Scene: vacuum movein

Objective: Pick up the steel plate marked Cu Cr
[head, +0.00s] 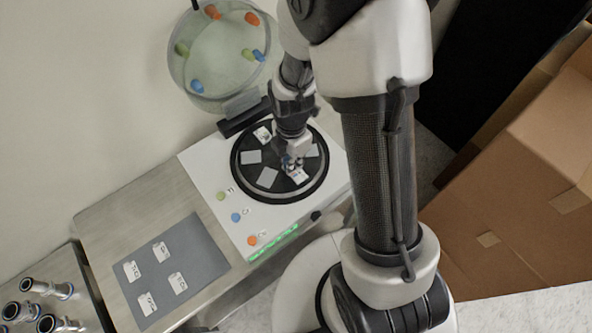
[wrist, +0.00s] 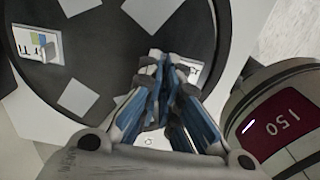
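My gripper (head: 291,162) points down over the black round disk (head: 236,165) on the white machine. In the wrist view its blue-lined fingertips (wrist: 168,66) are close together at a white labelled plate (wrist: 190,71) on the disk, partly hidden by the fingers. That plate also shows in the head view (head: 300,177). I cannot tell whether the fingers grip it or only stand over it. A second labelled plate (wrist: 38,46) lies at the disk's far left in the wrist view. The plate markings are too small to read, so I cannot tell which is Cu Cr.
Several labelled plates lie on a grey mat (head: 205,246) on the steel table. A clear round lid (head: 225,95) with coloured knobs stands raised behind the disk. Metal fittings (head: 50,288) stand at lower left; cardboard boxes (head: 520,180) at right.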

